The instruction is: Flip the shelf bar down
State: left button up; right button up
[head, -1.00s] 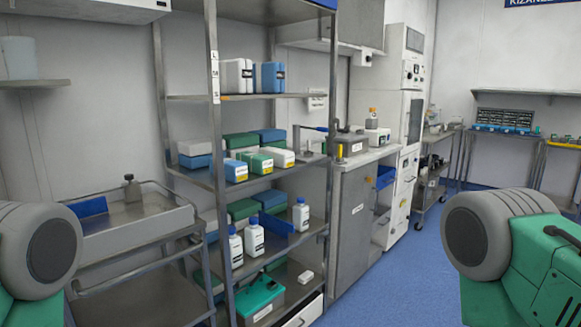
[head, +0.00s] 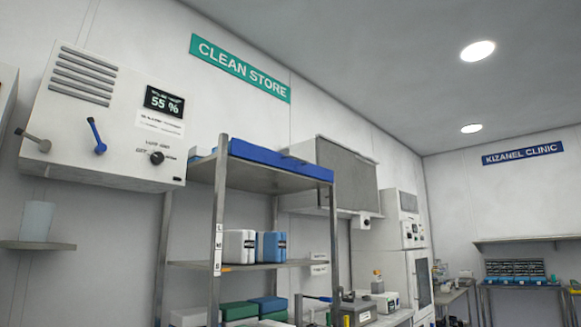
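The metal shelf rack (head: 217,215) stands in the middle, with a blue strip (head: 280,166) along its top edge. I cannot tell which part is the shelf bar. A white wall unit (head: 110,115) at upper left carries a grey lever (head: 33,140), tilted, its knob toward the left, and a blue lever (head: 97,136), its tip pointing up. A black knob (head: 157,158) sits on its lower right, and its display reads 55 %. Neither gripper is in view.
White and blue boxes (head: 239,246) stand on the rack's middle shelf, with green and blue boxes (head: 238,311) below. A small wall shelf (head: 38,245) holds a pale cup (head: 37,220) at left. Grey wall cabinets (head: 347,175) and white equipment (head: 408,260) stand behind at right.

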aim_at(241, 148)
jog(key=i+l+u, duration=0.4)
jog(key=i+l, duration=0.2)
jog(key=i+l+u, duration=0.35)
jog(key=i+l, duration=0.35)
jog(key=l, duration=0.15)
